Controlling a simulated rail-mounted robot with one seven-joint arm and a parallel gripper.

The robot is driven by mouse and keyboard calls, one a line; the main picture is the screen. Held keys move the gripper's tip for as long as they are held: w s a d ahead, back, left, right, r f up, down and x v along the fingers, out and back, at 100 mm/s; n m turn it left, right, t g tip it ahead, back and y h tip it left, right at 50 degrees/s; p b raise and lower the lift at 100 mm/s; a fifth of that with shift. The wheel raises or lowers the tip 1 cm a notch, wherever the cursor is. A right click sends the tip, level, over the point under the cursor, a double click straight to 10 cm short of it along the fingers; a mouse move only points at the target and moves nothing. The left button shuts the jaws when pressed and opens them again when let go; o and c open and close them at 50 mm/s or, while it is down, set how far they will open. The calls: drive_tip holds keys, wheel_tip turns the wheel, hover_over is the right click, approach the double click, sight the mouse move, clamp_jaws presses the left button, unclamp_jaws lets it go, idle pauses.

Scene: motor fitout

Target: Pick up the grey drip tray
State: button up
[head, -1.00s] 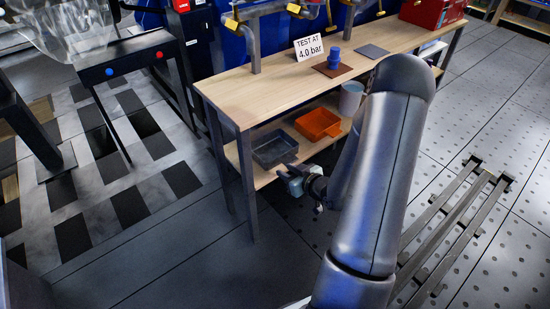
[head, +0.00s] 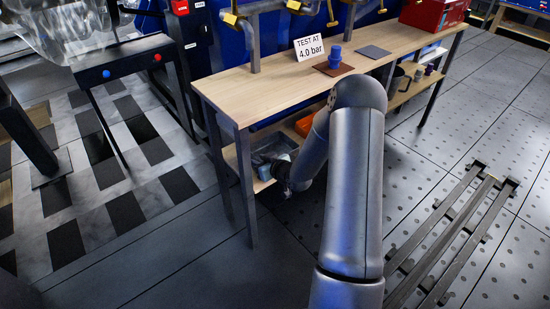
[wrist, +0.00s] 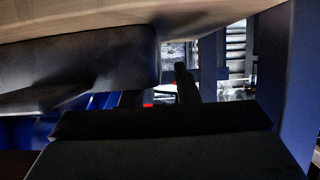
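The grey drip tray (head: 282,146) is on the lower shelf under the workbench, near its left end. In the head view my arm reaches under the bench top, and my gripper (head: 263,168) is at the tray's front side, overlapping it in the picture. I cannot tell whether they touch. In the wrist view two dark fingers of my gripper (wrist: 160,92) stand apart with a gap between them, and nothing clear is held. A grey block-like shape fills the upper left of that dark view; I cannot tell if it is the tray.
The workbench (head: 232,97) carries a sign (head: 309,47) and a blue part (head: 335,56) on a brown pad. An orange tray (head: 304,124) is beside the grey one, mostly hidden by my arm. A bench leg (head: 246,190) stands left of my gripper.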

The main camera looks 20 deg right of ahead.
drive_tip(key=shift+w+a+f, duration=0.1)
drive_tip(key=shift+w, duration=0.25)
clamp_jaws()
drive_tip(key=shift+r, duration=0.2)
